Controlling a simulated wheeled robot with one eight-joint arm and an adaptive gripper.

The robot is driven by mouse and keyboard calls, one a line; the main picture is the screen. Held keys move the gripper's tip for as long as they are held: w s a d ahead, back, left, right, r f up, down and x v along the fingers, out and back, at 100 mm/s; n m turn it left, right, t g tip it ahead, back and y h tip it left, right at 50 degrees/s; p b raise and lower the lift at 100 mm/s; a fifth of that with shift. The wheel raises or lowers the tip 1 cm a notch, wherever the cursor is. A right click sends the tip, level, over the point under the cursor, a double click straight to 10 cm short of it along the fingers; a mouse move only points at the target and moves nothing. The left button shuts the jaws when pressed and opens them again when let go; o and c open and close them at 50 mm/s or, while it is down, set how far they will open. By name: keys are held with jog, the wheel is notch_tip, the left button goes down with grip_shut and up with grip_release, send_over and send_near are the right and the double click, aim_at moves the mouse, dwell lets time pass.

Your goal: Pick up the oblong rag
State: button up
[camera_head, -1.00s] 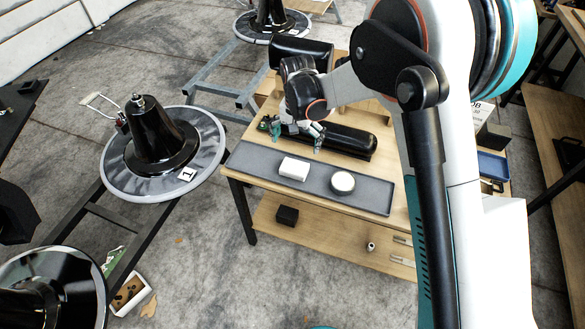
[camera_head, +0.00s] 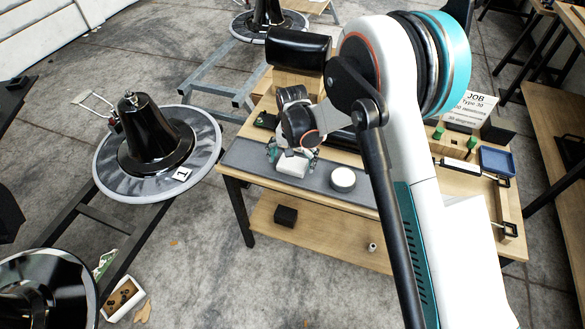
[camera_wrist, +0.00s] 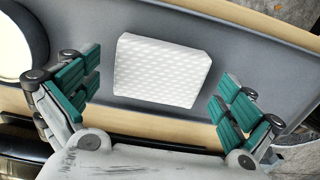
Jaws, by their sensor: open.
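The oblong rag is a white, textured rectangular block (camera_wrist: 160,70) lying on the grey tray (camera_wrist: 240,62). In the head view the rag (camera_head: 292,167) is partly covered by my gripper (camera_head: 293,157) above it. In the wrist view my gripper (camera_wrist: 160,102) is open, with one set of green finger pads on each side of the rag. The pads do not visibly touch it. The gap between fingers and tray is hard to judge.
A round white item (camera_head: 343,179) sits on the tray to the right of the rag. A blue bin (camera_head: 497,161) and a job sign (camera_head: 468,110) are at the table's right. A lower shelf (camera_head: 330,240) is below.

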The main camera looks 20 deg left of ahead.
aim_at(292, 162)
jog(key=c, duration=1.1)
notch_tip(292, 162, up, 20)
jog(key=p, duration=0.6)
jog(key=shift+p, duration=0.35)
